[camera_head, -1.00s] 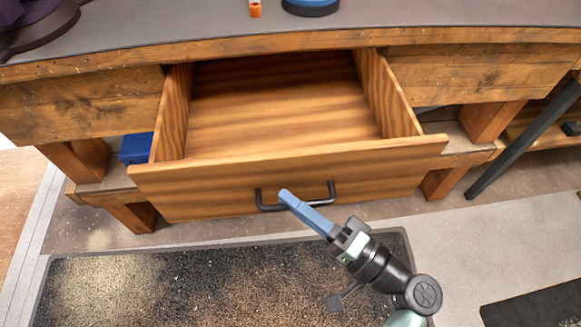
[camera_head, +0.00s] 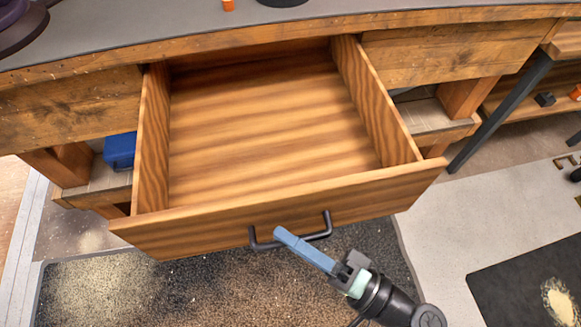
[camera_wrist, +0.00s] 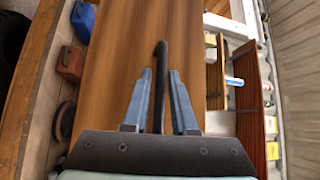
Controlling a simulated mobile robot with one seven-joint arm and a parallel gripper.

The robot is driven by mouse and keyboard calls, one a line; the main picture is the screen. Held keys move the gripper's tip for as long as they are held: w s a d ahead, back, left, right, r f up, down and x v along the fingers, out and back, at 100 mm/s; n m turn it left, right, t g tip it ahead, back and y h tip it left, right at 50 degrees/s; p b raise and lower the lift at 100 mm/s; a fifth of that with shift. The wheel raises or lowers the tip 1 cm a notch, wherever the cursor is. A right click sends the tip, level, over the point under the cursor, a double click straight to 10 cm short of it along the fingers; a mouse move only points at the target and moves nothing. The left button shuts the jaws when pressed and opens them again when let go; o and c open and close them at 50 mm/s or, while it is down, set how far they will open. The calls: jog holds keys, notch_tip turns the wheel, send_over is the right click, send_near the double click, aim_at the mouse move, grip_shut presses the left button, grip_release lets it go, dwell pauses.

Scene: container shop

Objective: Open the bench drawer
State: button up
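The bench drawer (camera_head: 270,206) is a striped wooden box pulled well out from under the bench top. Its inside is empty. A black bar handle (camera_head: 322,232) is fixed to its front panel. My gripper (camera_head: 285,236) has blue fingers that meet the handle near its middle. The wooden surface of the drawer (camera_wrist: 120,50) fills the middle of that view.
The wooden bench (camera_head: 60,105) carries an orange item (camera_head: 228,5) on its top. A blue box (camera_head: 120,151) sits on the lower shelf left of the drawer. A dark mat (camera_head: 110,285) lies on the floor below. A black bench leg (camera_head: 500,112) stands at the right.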

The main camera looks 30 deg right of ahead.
jog(key=shift+o, duration=1.1)
jog(key=v, duration=1.3)
jog(key=shift+r, duration=0.1)
